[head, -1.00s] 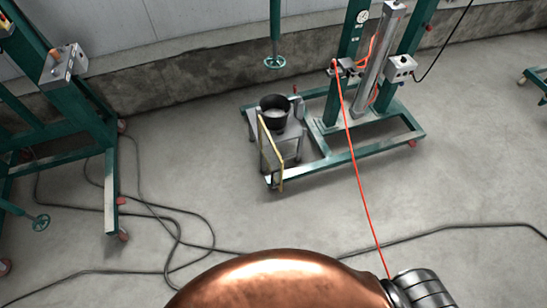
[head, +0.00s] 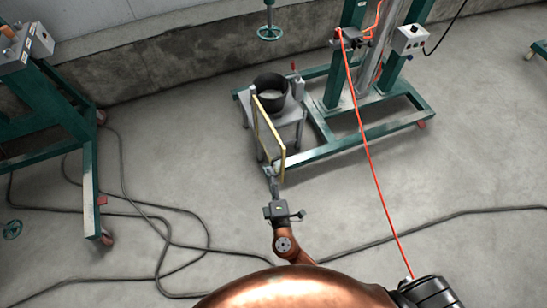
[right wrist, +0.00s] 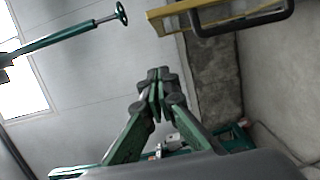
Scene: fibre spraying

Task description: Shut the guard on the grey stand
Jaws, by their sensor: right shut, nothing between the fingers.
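The grey stand (head: 290,116) is near the middle of the head view, with a black pot (head: 270,93) on top. The guard (head: 269,126) is a yellow upright frame at the stand's left side. It juts out toward me past the stand's near edge, so it looks swung open. My right gripper (head: 271,178) is at the guard's near lower end; I cannot tell whether they touch. In the right wrist view the fingers (right wrist: 156,84) are together and empty. The guard's yellow bar (right wrist: 215,18) and a dark handle (right wrist: 250,20) show above them, apart. My left gripper is not in view.
A green wheeled frame (head: 375,140) surrounds the stand's right side. A red hose (head: 372,165) hangs down to the lower right. A green rig (head: 60,130) stands at left. Dark cables (head: 160,215) lie on the floor. The floor right of my gripper is mostly clear.

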